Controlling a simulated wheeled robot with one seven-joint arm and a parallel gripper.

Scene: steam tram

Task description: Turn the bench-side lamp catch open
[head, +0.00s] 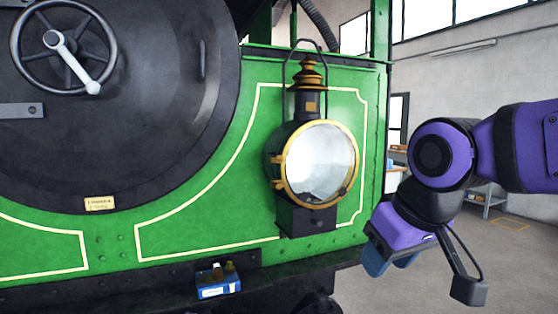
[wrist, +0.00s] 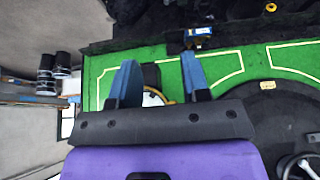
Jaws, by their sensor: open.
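The lamp (head: 311,190) is black with a brass-rimmed round glass front and stands on the green front of the engine. Its hinge-like lugs show on the rim's left. A small dark piece sits at the rim's lower right, but I cannot make out the catch clearly. My gripper (head: 390,264) is to the right of the lamp and lower, apart from it, pointing down. In the wrist view my gripper (wrist: 160,72) has its two blue fingers spread with nothing held. Part of the lamp (wrist: 152,98) shows between them, mostly hidden by the gripper body.
A blue box (head: 218,288) with small items sits on the engine's front ledge, below and left of the lamp. A black handwheel (head: 64,45) is on the round smokebox door. A workbench (head: 485,195) stands at the right back. Floor at the right is open.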

